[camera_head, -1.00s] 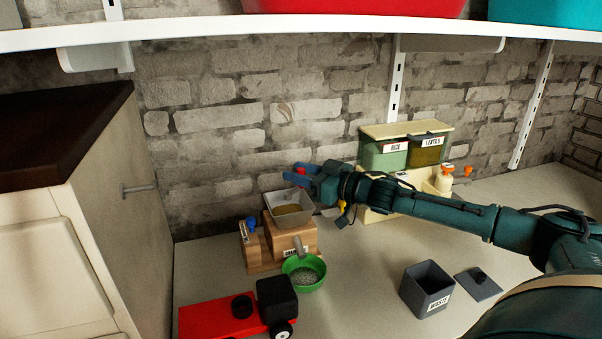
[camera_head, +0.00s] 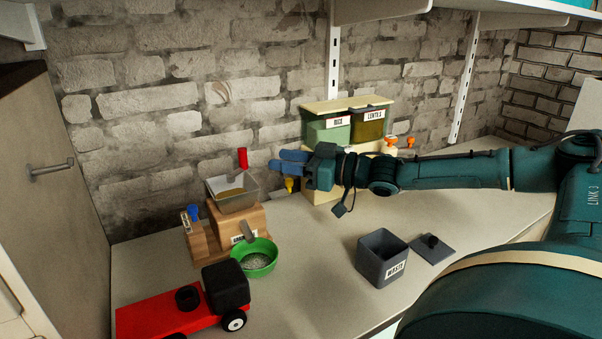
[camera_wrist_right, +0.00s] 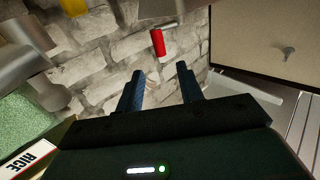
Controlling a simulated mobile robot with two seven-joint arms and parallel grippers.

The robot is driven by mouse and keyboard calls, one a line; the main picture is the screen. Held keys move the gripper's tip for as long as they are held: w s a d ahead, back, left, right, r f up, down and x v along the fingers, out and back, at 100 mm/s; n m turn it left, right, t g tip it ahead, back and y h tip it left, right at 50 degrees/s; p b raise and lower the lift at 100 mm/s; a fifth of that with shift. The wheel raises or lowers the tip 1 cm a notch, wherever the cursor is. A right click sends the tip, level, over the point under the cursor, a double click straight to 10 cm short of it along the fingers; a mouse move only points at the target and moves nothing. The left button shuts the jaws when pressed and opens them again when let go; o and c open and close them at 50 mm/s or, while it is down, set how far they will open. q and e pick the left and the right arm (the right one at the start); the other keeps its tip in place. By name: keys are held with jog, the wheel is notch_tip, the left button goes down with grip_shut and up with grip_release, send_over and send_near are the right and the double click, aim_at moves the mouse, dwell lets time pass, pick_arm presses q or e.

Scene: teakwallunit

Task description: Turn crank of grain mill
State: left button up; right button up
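The wooden grain mill (camera_head: 230,226) stands on the counter with a grey hopper (camera_head: 244,194) of grain on top. Its crank's red handle (camera_head: 242,158) stands upright above the hopper; it also shows in the right wrist view (camera_wrist_right: 158,43). A green bowl (camera_head: 262,265) with pale contents sits under the spout. My right gripper (camera_head: 276,161) is to the right of the handle, apart from it. In the right wrist view its two blue fingers (camera_wrist_right: 160,88) are spread and empty, with the handle beyond their tips. My left gripper is not in view.
A red toy truck (camera_head: 160,316) stands in front of the mill. Rice (camera_head: 327,131) and lentils (camera_head: 370,124) containers stand behind my right gripper. A grey open box (camera_head: 383,261) and its lid (camera_head: 433,249) lie at right. A brick wall (camera_head: 170,95) closes the back.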

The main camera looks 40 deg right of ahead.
jog(key=shift+v, duration=1.35)
